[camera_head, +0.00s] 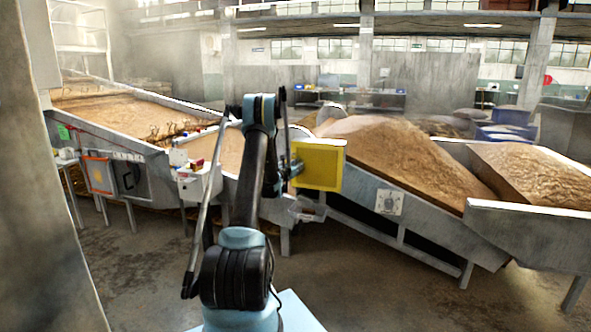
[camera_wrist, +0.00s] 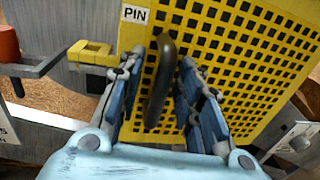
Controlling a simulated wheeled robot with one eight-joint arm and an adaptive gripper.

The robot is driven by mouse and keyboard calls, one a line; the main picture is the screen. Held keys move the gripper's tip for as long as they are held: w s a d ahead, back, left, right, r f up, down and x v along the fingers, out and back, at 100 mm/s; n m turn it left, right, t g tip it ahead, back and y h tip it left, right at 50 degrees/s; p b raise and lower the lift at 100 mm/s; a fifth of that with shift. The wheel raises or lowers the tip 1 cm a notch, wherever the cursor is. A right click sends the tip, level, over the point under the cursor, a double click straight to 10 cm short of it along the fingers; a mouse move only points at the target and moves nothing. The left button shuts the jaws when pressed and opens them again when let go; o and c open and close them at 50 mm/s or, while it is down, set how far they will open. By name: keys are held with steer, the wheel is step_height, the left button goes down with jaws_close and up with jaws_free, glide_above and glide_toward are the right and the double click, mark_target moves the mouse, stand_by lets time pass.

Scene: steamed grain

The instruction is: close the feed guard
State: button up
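The feed guard (camera_head: 320,166) is a yellow panel, standing upright beside the grain conveyor in the head view. In the wrist view the perforated yellow guard (camera_wrist: 262,62) fills much of the picture, with a white PIN label at its top left. A dark bar handle (camera_wrist: 160,85) stands out from it. My gripper (camera_wrist: 163,57) has its blue-grey fingers on either side of this handle, with narrow gaps of yellow visible between. In the head view my gripper (camera_head: 292,170) is at the guard's left side, partly hidden by my arm.
A yellow catch (camera_wrist: 90,52) and a red knob (camera_wrist: 9,44) on a grey bracket are left of the guard. A control box (camera_head: 196,182) stands left of my arm. Grain-filled conveyors (camera_head: 400,150) stretch to both sides. The floor (camera_head: 370,290) in front is clear.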

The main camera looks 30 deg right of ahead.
steer(key=v, duration=1.2)
